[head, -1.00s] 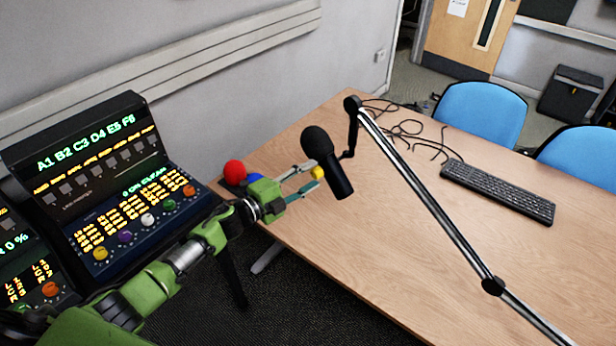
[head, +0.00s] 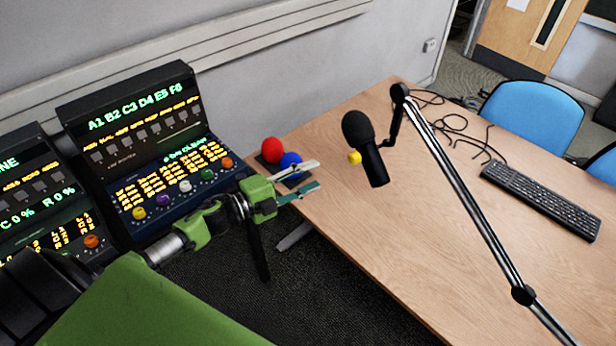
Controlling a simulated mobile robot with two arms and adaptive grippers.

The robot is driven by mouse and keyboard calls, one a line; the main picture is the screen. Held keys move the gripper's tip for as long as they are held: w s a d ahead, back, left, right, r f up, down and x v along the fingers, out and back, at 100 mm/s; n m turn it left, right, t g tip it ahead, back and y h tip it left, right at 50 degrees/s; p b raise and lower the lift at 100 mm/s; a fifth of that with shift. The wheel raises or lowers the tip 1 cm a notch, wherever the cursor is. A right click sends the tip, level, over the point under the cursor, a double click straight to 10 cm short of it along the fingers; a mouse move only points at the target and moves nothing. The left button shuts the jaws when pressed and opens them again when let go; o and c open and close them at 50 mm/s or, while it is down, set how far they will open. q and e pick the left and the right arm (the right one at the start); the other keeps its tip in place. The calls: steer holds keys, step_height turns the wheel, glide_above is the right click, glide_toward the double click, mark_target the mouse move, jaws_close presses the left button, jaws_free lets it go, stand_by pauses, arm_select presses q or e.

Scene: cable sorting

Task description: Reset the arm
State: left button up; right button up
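My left gripper (head: 314,178) is at the near left corner of the wooden table. Its two fingers are apart, with nothing seen between them. A small yellow ball (head: 354,158) shows beside the black microphone (head: 362,145), to the right of the fingertips and apart from them. A red ball (head: 271,149) and a blue ball (head: 290,163) are just behind the gripper, which partly covers the dark base under them. My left arm comes in from the lower left. My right gripper is not in view.
The microphone hangs on a metal boom arm (head: 466,195) crossing above the table (head: 400,260). Black cables (head: 450,125) and a keyboard (head: 541,199) lie farther right. Control consoles (head: 150,150) stand at left. A blue chair (head: 531,112) is behind the table.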

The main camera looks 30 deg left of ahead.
arm_select(q)
steer(key=shift+f, duration=0.15)
stand_by(0.3)
